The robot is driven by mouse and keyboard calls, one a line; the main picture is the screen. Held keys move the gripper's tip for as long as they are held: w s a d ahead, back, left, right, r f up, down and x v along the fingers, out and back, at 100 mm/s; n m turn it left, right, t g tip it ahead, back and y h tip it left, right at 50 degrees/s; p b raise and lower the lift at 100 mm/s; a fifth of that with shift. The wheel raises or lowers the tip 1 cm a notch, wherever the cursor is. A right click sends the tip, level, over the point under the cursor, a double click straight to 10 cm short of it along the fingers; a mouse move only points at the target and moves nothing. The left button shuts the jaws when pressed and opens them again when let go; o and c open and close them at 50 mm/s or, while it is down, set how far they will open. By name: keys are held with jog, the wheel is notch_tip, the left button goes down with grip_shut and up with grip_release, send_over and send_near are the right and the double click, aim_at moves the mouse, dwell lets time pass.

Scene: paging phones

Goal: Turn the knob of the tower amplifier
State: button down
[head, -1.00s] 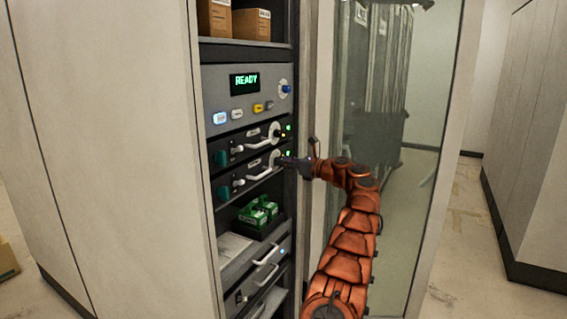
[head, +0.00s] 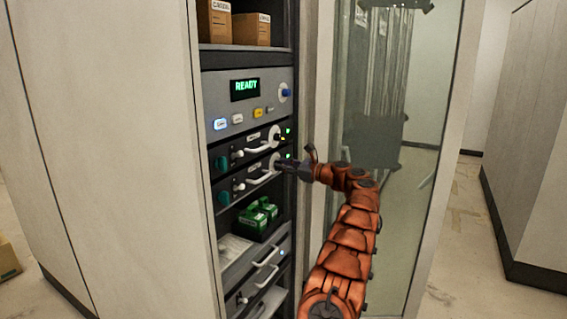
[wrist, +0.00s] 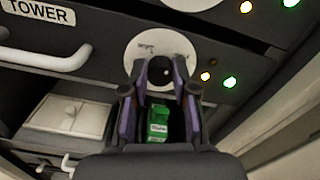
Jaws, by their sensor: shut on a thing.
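The tower amplifier (head: 233,189) is the lower of two dark rack units with white handles. Its label (wrist: 38,12) reads TOWER in the wrist view. Its black knob (wrist: 160,72) sits in front of a round white dial plate (wrist: 150,45), with an orange and a green light to the right. My gripper (wrist: 159,66) is shut on the knob, one finger on each side. In the head view my gripper (head: 279,164) reaches in from the right at the dial, and its fingers hide the knob there.
A similar amplifier (head: 228,154) is just above, under a grey panel (head: 218,89) showing READY. White handles (head: 262,180) stick out left of the knob. Green boxes (head: 257,217) sit on the shelf below. A glass door (head: 420,120) stands open to the right, behind my arm.

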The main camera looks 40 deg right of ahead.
jog(key=shift+f+n+b, duration=0.2)
jog(key=shift+n+b, duration=0.7)
jog(key=shift+n, duration=7.15)
jog(key=shift+f+n+b, duration=0.2)
jog(key=shift+n+b, duration=0.65)
jog(key=shift+n, duration=7.5)
jog(key=c, duration=0.9)
grip_release()
jog(key=shift+r, duration=0.1)
